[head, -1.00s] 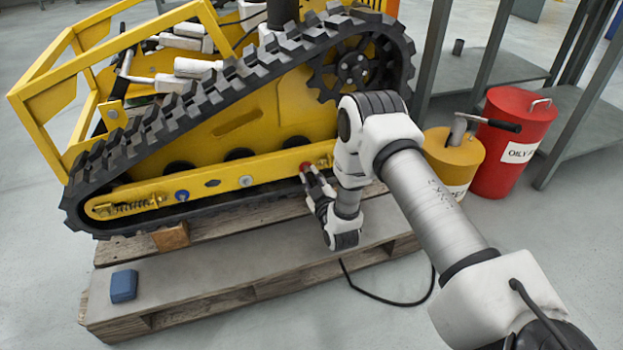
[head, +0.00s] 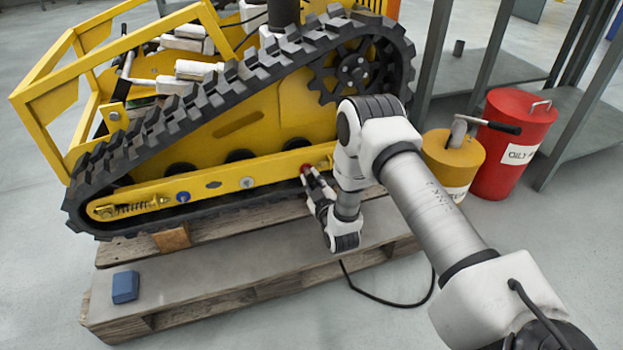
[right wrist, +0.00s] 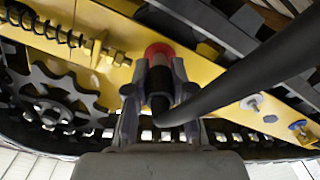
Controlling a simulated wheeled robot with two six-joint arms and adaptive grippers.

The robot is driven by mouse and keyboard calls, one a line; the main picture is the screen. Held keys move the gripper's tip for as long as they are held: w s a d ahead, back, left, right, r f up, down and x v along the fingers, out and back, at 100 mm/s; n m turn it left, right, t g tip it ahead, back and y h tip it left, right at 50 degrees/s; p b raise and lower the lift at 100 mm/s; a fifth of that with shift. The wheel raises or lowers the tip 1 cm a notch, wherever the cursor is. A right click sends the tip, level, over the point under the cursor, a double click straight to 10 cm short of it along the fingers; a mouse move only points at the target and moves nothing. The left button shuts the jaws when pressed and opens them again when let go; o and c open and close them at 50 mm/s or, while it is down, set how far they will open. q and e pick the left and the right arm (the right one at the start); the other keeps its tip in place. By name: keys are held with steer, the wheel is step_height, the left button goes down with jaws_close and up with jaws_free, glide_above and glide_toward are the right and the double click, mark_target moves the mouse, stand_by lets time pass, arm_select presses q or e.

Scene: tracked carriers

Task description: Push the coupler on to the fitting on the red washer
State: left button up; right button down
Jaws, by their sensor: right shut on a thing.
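The red washer (head: 306,168) is on the yellow side beam of the tracked carrier (head: 215,188). In the right wrist view the red washer (right wrist: 160,48) shows just beyond the coupler. My right gripper (head: 316,186) is at the washer, and in the right wrist view the gripper (right wrist: 156,94) is shut on the coupler (right wrist: 160,84), a grey and dark cylinder with a black hose (right wrist: 235,82). The coupler's front end overlaps the red washer and points at it. The fitting is hidden behind the coupler, so I cannot tell how far on it sits. My left gripper is not in view.
A blue washer (head: 183,196) and a grey one (head: 247,182) are farther left on the beam. The carrier stands on a wooden pallet (head: 200,282) with a blue block (head: 125,287). Yellow (head: 452,160) and red (head: 515,140) bins stand right.

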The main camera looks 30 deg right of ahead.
steer(key=shift+w+d, duration=0.1)
steer(key=shift+w, duration=0.15)
stand_by(0.4)
steer(key=c, duration=0.9)
jaws_free()
